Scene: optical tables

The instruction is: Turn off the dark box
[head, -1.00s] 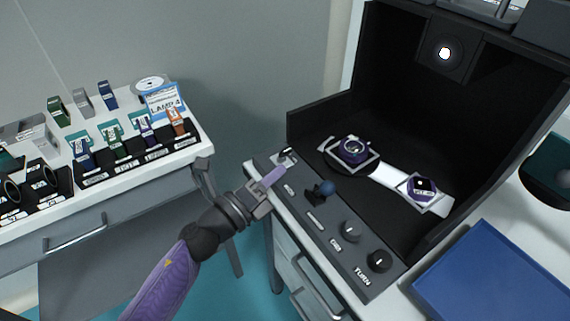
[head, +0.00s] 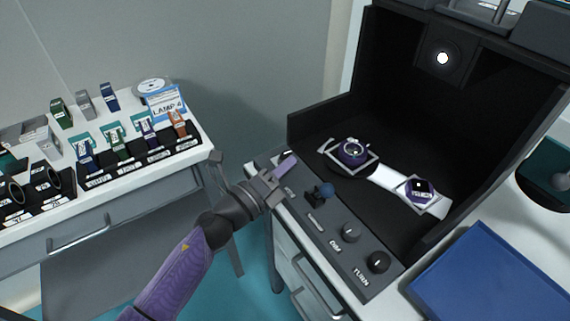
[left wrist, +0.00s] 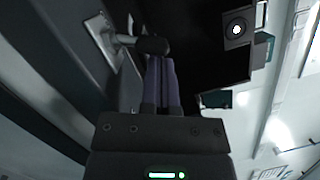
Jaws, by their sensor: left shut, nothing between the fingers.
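The dark box (head: 322,119) is an open-fronted black enclosure on the right table, with a lit white lamp (head: 443,58) in its back wall. The lamp also glows in the left wrist view (left wrist: 236,29). A grey control panel (head: 318,240) runs along the box's front. My left gripper (head: 289,162) is shut and empty, its purple fingers over the panel's far left end. The small switch there is hidden behind the gripper. In the left wrist view the closed fingers (left wrist: 161,82) sit just below a dark rounded lever (left wrist: 151,45); I cannot tell if they touch. My right gripper is out of view.
Purple parts lie inside the box. The left table (head: 150,180) holds several labelled pieces.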

